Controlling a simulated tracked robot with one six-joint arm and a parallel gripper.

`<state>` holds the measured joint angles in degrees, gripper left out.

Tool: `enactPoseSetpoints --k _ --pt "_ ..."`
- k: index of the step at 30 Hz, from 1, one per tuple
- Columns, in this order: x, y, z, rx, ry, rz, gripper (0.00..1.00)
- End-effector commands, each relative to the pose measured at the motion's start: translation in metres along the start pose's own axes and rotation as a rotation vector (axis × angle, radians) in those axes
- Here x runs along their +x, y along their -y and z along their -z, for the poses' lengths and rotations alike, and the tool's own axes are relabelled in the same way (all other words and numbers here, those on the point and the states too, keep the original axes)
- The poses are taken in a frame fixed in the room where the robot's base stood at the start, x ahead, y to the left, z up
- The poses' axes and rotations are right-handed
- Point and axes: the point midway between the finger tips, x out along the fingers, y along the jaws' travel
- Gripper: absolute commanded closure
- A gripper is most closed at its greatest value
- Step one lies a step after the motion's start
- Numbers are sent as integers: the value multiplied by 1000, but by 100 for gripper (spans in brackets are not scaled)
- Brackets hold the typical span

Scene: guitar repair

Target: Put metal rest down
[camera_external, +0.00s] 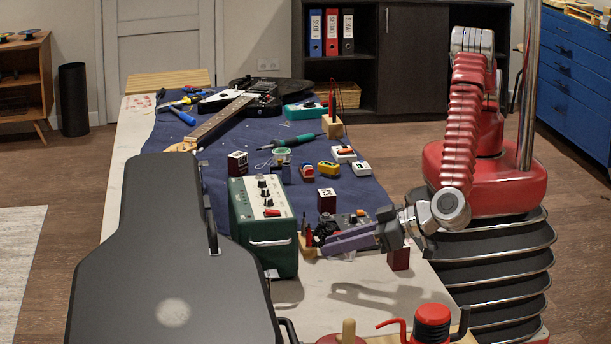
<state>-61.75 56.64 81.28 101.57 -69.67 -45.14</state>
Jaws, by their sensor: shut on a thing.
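My gripper (328,246) reaches left from my red arm, low over the front right of the worktable, beside the green amplifier. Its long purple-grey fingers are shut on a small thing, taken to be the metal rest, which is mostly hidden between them. The shape of the rest and any gap beneath it are too small to make out. A small wooden block with red and dark parts (308,246) shows at the fingertips, beside the amplifier's right side. I cannot tell whether the fingers touch this block.
The green amplifier (265,225) and black guitar case (150,245) stand to the left. Dark pedal-like gear (352,219) is behind my fingers. Dark red blocks (327,200) and small pedals (328,168) stand on the blue mat. Bare pale tabletop (345,290) lies in front.

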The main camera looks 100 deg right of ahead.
Motion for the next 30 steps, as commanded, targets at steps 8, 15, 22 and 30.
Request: enactPoseSetpoints --k 8,15,22,30 --pt "12 -1 -28 -4 0 -1 99" --pt "14 0 -34 0 0 0 99" --pt "15 0 -36 -1 0 0 99" --pt "17 0 -42 -1 0 0 99"
